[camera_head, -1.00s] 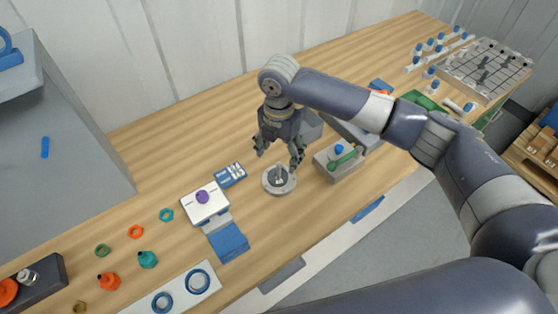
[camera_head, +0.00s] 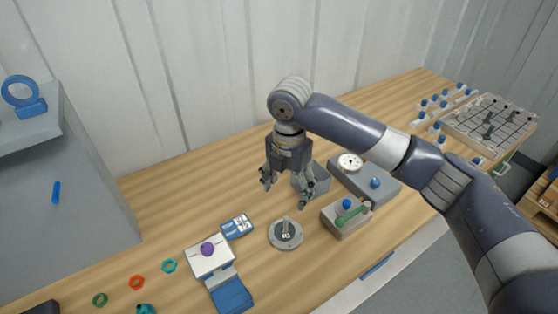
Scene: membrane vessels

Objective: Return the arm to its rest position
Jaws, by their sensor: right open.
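My right gripper (camera_head: 286,190) hangs above the wooden table with its fingers apart and nothing between them. Its arm comes in from the right. Just below it, a round grey disc (camera_head: 285,242) with a small upright post stands on the table, apart from the fingers. My left gripper does not show.
Close to my right gripper are a grey box (camera_head: 319,181), a grey block with a green-handled part (camera_head: 346,221) and a grey unit with a dial (camera_head: 349,163).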

